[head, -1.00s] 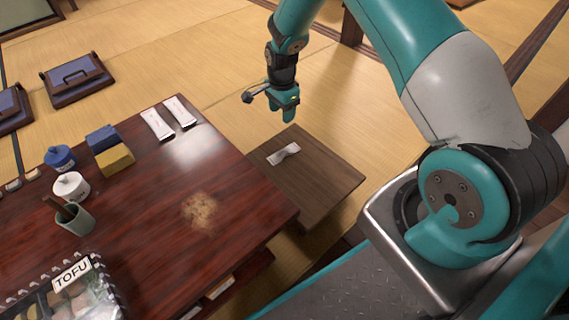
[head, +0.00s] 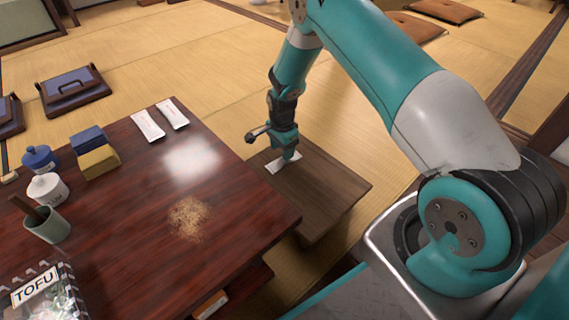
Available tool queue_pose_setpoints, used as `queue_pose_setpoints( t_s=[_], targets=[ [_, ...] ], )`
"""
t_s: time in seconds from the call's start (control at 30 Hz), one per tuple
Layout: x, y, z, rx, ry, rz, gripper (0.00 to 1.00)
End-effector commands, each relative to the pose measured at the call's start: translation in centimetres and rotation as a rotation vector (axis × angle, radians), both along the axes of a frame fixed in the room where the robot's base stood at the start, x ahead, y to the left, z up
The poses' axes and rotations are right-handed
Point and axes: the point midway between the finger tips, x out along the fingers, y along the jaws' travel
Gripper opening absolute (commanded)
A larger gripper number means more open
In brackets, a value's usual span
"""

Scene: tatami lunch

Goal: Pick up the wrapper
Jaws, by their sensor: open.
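A small white wrapper (head: 281,167) lies on the low brown wooden bench (head: 325,195) beside the red-brown table. My gripper (head: 288,154) points down right at the wrapper, its fingertips over the wrapper's upper part and hiding some of it. The jaws are open. I cannot tell from this view whether the fingertips touch the wrapper.
The table (head: 140,235) stands close left of the bench. It holds two white packets (head: 160,120), blue and yellow boxes (head: 95,150), lidded pots (head: 45,187), a green cup (head: 48,225), a tofu pack (head: 45,295) and brown crumbs (head: 190,217).

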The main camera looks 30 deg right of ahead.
Motion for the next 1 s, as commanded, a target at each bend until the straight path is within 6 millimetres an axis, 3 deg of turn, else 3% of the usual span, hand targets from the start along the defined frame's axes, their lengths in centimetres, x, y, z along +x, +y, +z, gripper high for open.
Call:
queue_pose_setpoints(
  t_s=[0.03,0.2,0.47,0.7,1.0],
  targets=[
    [0.0,0.0,-1.4,0.000,0.001,0.000,0.53],
    [0.2,-0.1,-3.7,0.000,0.000,0.000,0.53],
    [0.2,-0.1,-3.8,0.000,0.000,0.000,0.53],
    [0.1,-0.1,-3.8,0.000,0.000,0.000,0.00],
    [0.1,-0.1,-3.7,0.000,0.000,0.000,0.00]
  ],
)
